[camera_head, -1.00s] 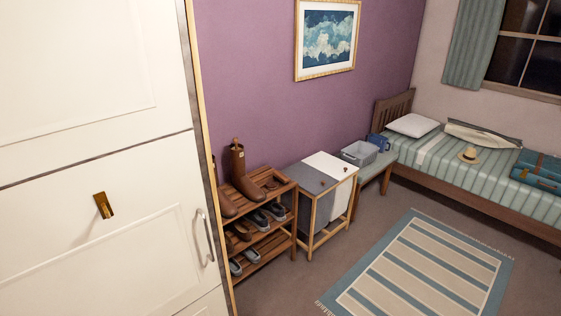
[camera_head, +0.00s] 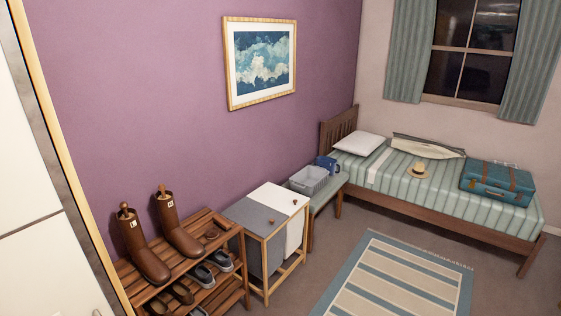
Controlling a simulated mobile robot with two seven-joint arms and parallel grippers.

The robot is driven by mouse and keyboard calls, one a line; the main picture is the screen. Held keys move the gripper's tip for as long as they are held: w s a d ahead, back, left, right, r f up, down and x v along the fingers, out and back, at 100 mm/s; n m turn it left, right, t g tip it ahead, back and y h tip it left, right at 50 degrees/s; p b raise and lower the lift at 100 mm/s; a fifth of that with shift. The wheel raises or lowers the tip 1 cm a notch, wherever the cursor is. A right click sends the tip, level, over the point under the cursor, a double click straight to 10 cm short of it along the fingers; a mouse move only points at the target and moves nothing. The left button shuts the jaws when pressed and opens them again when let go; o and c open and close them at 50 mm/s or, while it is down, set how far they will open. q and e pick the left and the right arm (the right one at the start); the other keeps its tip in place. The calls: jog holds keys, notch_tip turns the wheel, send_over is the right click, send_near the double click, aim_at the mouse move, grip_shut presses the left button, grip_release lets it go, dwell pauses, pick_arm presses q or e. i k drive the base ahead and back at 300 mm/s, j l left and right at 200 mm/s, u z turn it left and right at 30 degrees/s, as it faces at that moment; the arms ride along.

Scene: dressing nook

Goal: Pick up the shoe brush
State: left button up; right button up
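I cannot make out a shoe brush for certain. A small brown object (camera_head: 212,234) lies on the top shelf of the wooden shoe rack (camera_head: 238,266), right of the tall brown boots (camera_head: 178,228). It is too small to tell whether it is a brush. Neither of my grippers is in view.
A grey-and-white hamper (camera_head: 262,217) stands right of the rack. A bed (camera_head: 440,192) with a suitcase (camera_head: 497,182) is at the back right. A striped rug (camera_head: 395,283) covers open floor.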

aim_at(222, 222)
jog(key=i+l+z, duration=0.2)
jog(key=i+z, duration=0.15)
jog(key=i, duration=0.6)
jog(key=i+z, duration=0.35)
jog(key=i, duration=0.55)
jog(key=i+u, duration=0.2)
jog(key=u, duration=0.25)
jog(key=i+u, duration=0.25)
jog(key=u, duration=0.2)
jog(key=i+u, duration=0.2)
jog(key=u, duration=0.25)
jog(key=i+l+u, duration=0.2)
jog(key=u, duration=0.25)
jog(key=i+l+u, duration=0.15)
jog(key=u, duration=0.3)
jog(key=i+l+u, duration=0.2)
jog(key=u, duration=0.3)
jog(key=i+l+u, duration=0.35)
jog(key=u, duration=0.15)
jog(key=i+l+u, duration=0.2)
jog(key=l+u, duration=0.25)
jog(key=i+l+u, duration=0.1)
jog(key=l+u, duration=0.4)
